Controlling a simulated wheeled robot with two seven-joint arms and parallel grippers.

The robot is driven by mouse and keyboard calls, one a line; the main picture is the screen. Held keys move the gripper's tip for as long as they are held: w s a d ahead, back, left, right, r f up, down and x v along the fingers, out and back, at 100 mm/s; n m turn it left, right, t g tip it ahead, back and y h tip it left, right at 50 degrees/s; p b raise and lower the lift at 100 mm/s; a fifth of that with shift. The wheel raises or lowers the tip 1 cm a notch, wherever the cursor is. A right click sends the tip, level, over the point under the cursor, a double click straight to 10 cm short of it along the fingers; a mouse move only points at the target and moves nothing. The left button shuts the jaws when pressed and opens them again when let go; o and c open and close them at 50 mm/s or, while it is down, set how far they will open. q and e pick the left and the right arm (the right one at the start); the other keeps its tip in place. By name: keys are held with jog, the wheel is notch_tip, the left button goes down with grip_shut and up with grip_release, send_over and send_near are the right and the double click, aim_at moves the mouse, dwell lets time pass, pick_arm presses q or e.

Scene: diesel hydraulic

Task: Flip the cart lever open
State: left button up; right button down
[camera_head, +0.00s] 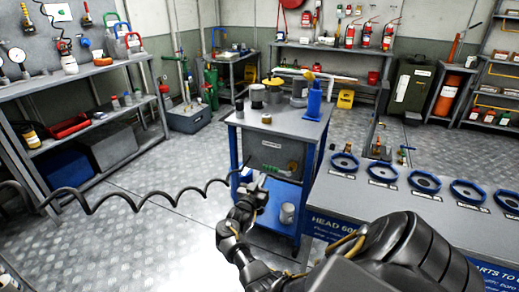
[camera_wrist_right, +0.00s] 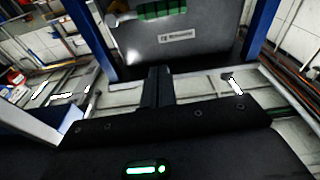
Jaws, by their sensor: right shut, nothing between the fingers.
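The cart (camera_head: 263,128) stands in the middle of the head view, with a grey top and blue posts. Its front panel (camera_head: 258,158) has a white label and small green parts (camera_head: 292,167) low on it. I cannot clearly make out the lever. My right gripper (camera_head: 257,184) is in front of the cart's lower front. Its fingers (camera_wrist_right: 159,72) are shut and empty, pointing toward the panel. My left gripper is not in view.
A blue bottle jack (camera_head: 313,100) and several cans stand on the cart top. A metal cup (camera_head: 287,213) sits on its blue lower shelf. A black coiled cable (camera_head: 140,200) stretches across from the left. A bench with blue handwheels (camera_head: 344,162) is at right. Floor is clear at left.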

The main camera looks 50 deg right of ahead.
jog(key=shift+v, duration=1.05)
jog(key=shift+f, duration=0.15)
